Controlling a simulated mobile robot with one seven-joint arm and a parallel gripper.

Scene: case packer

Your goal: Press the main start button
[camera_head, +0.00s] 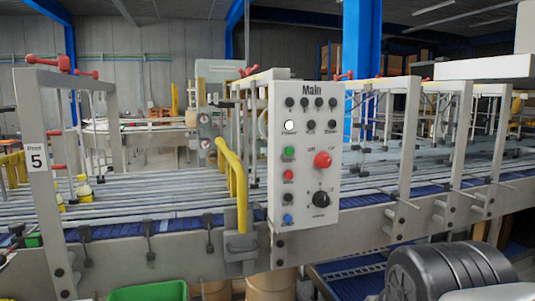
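The white control panel marked "Main" (305,232) stands upright on the near side of the conveyor, at the picture's middle. Its left column holds a white button (290,126), a green button (289,152), a red button (288,175), a black button (288,198) and a blue button (288,219). A larger red knob (323,160) and a black rotary switch (320,198) are to their right. The small labels are too blurred to tell which one reads start. My gripper is not in view. Nothing covers the panel face.
A yellow bent rail (237,180) stands just left of the panel. The conveyor's beige side frame (180,248) runs across the front, with upright posts (408,140) on it. A green bin (148,291) is below.

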